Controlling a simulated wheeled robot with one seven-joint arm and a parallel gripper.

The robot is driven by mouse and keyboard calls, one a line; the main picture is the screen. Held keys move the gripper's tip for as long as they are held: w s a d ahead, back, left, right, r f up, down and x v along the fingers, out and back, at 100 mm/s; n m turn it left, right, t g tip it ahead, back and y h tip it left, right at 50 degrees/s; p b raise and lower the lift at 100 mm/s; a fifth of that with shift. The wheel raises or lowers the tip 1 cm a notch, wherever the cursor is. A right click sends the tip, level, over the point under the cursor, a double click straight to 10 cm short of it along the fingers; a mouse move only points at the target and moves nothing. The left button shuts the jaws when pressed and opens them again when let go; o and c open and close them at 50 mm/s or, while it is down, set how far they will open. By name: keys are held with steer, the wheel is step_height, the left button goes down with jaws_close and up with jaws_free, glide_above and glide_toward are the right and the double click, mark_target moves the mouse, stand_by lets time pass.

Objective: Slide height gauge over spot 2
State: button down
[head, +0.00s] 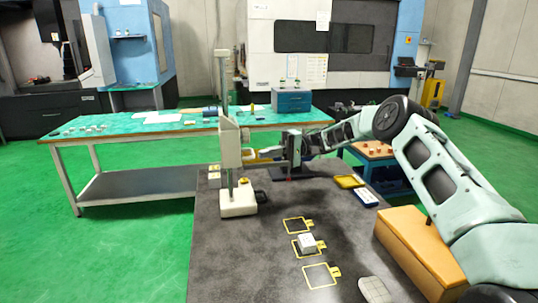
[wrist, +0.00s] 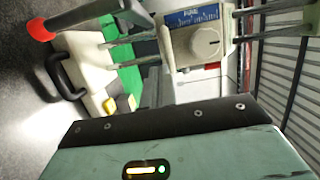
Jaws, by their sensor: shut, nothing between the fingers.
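The height gauge stands upright at the far left of the dark worktop, with its pale base (head: 238,204), tall column and slider head (head: 231,142). Three yellow-outlined squares run down the worktop. The middle outline (head: 296,252) has a pale block (head: 307,242) on it; its tag is too small to read. My gripper (head: 284,149) is shut, to the right of the slider head; I cannot tell whether it touches. The wrist view shows the slider's dial (wrist: 206,42), the base's black handle (wrist: 63,76) and a red tip (wrist: 40,30).
The far outline (head: 297,226) and near outline (head: 320,276) look empty. A yellow tray (head: 350,181) and a blue-and-white box (head: 365,198) lie at the right edge. An orange-brown box (head: 420,250) stands below my arm. The worktop between gauge and outlines is mostly clear.

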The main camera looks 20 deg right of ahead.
steer(key=shift+s+a+p, duration=0.2)
steer(key=shift+s, duration=0.45)
steer(key=shift+s+a+p, duration=0.25)
steer(key=shift+s, duration=0.45)
steer(key=shift+s+a+p, duration=0.2)
steer(key=shift+s, duration=0.45)
